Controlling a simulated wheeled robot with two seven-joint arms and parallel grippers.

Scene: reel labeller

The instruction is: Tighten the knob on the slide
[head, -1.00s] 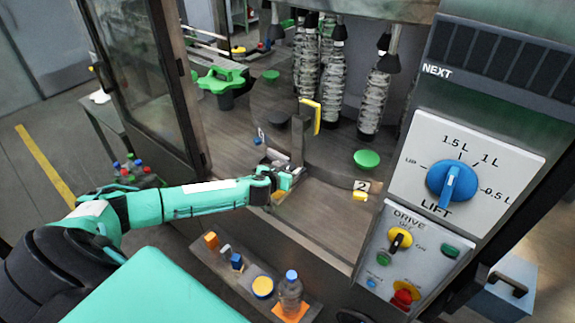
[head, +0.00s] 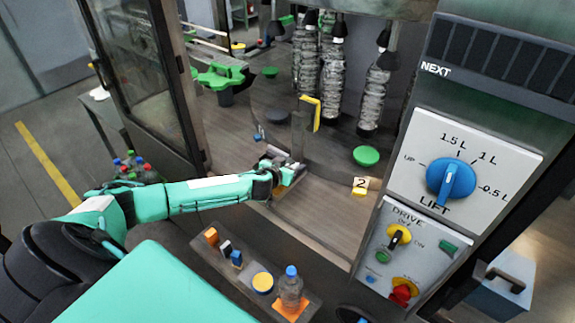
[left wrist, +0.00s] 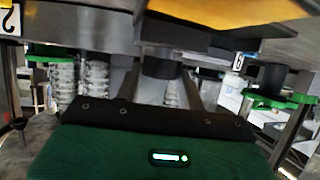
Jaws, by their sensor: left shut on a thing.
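My left gripper (head: 288,172) reaches from the left into the open machine, at the slide (head: 296,166) beside the upright post with the yellow-edged plate (head: 310,110). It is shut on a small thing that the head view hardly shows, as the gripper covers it. In the left wrist view, a dark round knob (left wrist: 164,63) is seen between my two grey fingers, under a metal part with a yellow-orange face. I take it as the slide's knob; its thread is hidden. My right gripper is not in view.
A green disc (head: 366,156) and a number 2 tag (head: 360,186) lie right of the slide. Wrapped bottles (head: 372,95) hang behind. A front shelf holds a bottle (head: 290,288) and small blocks. The control panel (head: 450,185) stands at the right.

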